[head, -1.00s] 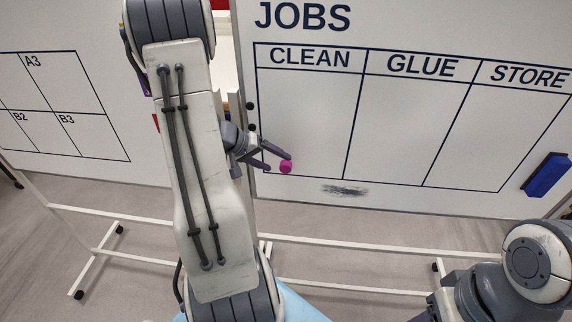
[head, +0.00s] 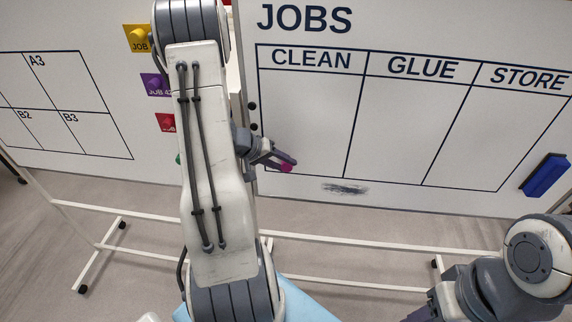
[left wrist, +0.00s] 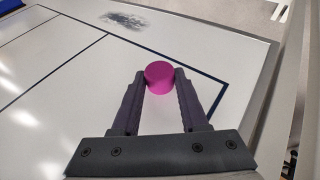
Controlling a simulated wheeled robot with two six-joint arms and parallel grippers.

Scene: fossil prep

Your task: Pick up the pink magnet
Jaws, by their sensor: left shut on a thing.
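The pink magnet (head: 286,168) is a short magenta cylinder at the lower left of the CLEAN column on the JOBS board. My left gripper (head: 280,161) reaches it from the left. In the left wrist view the magnet (left wrist: 159,78) sits between the tips of the two fingers of my left gripper (left wrist: 161,88), which are shut on it. I cannot tell whether the magnet still touches the board. My right arm shows at the lower right of the head view, but its jaws are out of the picture.
The JOBS whiteboard (head: 400,135) has CLEAN, GLUE and STORE columns, a dark smudge (head: 345,188) and a blue eraser (head: 546,176). A second whiteboard (head: 90,170) at the left bears yellow (head: 138,38), purple (head: 155,85) and red (head: 165,122) cards, partly behind my left arm.

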